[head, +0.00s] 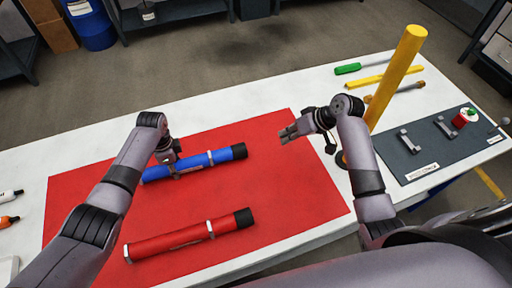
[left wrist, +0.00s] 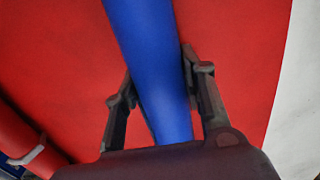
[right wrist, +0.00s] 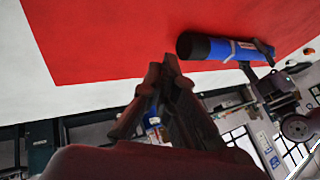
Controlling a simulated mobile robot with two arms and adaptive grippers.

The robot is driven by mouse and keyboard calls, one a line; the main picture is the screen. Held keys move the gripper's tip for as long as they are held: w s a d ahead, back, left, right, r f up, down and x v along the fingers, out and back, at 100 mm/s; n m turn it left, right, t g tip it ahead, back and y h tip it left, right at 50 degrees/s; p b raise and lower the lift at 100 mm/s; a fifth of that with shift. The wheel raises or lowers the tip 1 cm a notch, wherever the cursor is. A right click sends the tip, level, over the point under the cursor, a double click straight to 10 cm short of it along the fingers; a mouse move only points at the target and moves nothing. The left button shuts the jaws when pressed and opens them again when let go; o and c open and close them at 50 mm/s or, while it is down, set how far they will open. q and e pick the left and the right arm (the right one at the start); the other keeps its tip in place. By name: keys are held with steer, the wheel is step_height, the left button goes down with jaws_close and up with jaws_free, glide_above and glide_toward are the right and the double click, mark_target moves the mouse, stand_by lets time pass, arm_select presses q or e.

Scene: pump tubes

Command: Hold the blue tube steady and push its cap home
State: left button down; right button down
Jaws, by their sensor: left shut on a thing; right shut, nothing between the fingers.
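The blue tube (head: 193,166) lies on the red mat (head: 290,185), with a black cap (head: 239,151) on its right end. My left gripper (head: 174,170) is shut on the blue tube, left of its middle. In the left wrist view the fingers stand on both sides of the tube (left wrist: 150,60). My right gripper (head: 287,135) is shut and empty, to the right of the cap and apart from it. In the right wrist view the cap (right wrist: 194,46) is beyond and to the right of the closed fingertips (right wrist: 170,62). I cannot tell whether the cap is fully seated.
A red tube (head: 180,240) with a black end lies nearer on the mat. A tall yellow post (head: 395,80) stands right of my right gripper. A grey board (head: 435,150) with handles and a red-and-white item (head: 465,117) lies at the far right. The mat between cap and right gripper is clear.

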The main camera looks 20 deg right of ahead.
mark_target(245, 151)
steer(key=x, duration=1)
steer(key=shift+r, duration=0.1)
steer(key=a, duration=0.3)
steer(key=shift+w+a, duration=0.1)
steer(key=shift+a, duration=0.45)
steer(key=shift+a, duration=1.9)
steer(key=shift+d, duration=0.15)
